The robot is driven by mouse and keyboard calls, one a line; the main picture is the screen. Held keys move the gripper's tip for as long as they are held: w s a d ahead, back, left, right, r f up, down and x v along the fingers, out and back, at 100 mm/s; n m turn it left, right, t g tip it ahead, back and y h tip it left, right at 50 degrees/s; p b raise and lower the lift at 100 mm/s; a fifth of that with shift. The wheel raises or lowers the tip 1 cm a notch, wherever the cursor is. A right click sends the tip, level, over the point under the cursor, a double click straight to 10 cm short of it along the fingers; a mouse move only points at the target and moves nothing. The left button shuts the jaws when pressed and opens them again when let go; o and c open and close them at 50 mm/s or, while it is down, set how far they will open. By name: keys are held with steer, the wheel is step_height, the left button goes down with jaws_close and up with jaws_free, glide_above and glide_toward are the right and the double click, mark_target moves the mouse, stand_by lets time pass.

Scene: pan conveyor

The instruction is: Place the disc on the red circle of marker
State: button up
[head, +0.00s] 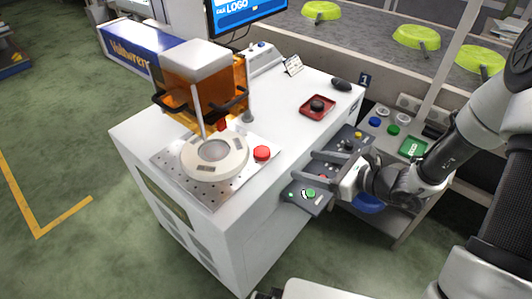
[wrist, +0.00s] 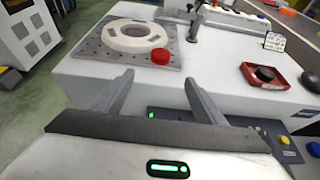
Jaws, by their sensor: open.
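A white ring-shaped disc (head: 215,157) lies on a perforated metal plate (head: 165,160) in front of the orange marking machine (head: 205,85). It also shows in the wrist view (wrist: 112,36), with a grey centre. A round red piece (head: 262,153) sits beside it at the plate's edge, and shows in the wrist view (wrist: 160,56). I cannot tell any other red circle; the plate under the ring is hidden. My gripper (head: 312,168) is at the cabinet's right edge, apart from these. Its fingers (wrist: 158,82) are spread with nothing between them.
A red tray (head: 305,107) with a black knob stands on the white cabinet. A dark button panel (head: 300,200) is beside my gripper. Lime-green pans (head: 417,38) lie on the conveyor behind. The cabinet top between the tray and plate is clear.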

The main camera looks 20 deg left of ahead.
steer(key=b, duration=0.2)
glide_toward(262, 151)
steer(key=shift+w+a+f, duration=0.15)
steer(key=shift+a+f, duration=0.2)
steer(key=shift+f, duration=0.1)
steer(key=shift+w+a+f, duration=0.15)
steer(key=shift+a+f, duration=0.25)
steer(key=shift+f, duration=0.1)
steer(key=shift+r+b+x, duration=0.2)
steer(key=shift+r+x, duration=0.05)
steer(key=shift+x, duration=1.25)
steer(key=shift+r+b+x, duration=0.15)
steer(key=shift+r+x, duration=0.05)
steer(key=shift+x, duration=1.3)
steer(key=shift+w+a, duration=0.15)
steer(key=shift+r, duration=0.1)
steer(key=c, duration=1.3)
